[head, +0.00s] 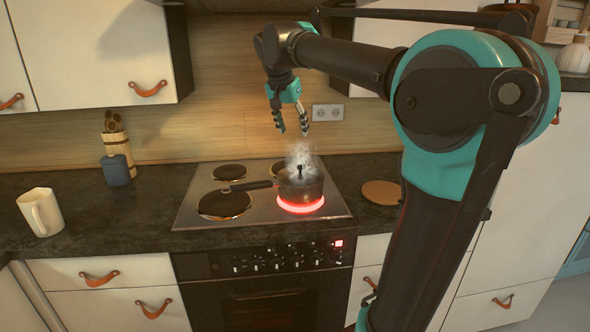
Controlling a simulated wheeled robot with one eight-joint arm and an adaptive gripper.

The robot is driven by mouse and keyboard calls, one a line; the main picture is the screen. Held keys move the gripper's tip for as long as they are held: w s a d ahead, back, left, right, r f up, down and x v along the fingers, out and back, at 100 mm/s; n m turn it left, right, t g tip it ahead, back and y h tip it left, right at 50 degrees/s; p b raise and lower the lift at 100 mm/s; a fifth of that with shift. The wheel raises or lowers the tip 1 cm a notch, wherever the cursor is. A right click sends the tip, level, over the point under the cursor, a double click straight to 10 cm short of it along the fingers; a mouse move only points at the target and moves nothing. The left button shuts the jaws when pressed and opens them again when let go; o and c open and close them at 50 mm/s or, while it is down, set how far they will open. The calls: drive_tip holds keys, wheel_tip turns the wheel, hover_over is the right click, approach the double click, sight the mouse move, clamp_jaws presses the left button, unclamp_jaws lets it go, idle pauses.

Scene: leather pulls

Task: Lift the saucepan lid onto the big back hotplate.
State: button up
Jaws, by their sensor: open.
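The saucepan (301,190) stands on the glowing red front right hotplate (300,206), its dark handle pointing left. Its lid (299,173) appears to be on top, with a dark upright knob; steam around it blurs the rim. The back right hotplate (279,168) is partly hidden behind the pan and steam. The back left hotplate (230,172) is bare and looks small. My gripper (293,131) points down above and behind the pan in the picture, fingers apart and empty, clear of the lid.
The front left hotplate (224,204) is bare except where the pan handle reaches over its edge. A round wooden board (381,192) lies right of the hob. A cream mug (41,212), a blue-grey container (116,170) and a utensil holder (118,147) stand left. Wall cabinets (97,50) hang above.

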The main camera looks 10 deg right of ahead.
sight(301, 164)
drive_tip(key=x, duration=1.7)
drive_tip(key=shift+w, duration=0.25)
clamp_jaws()
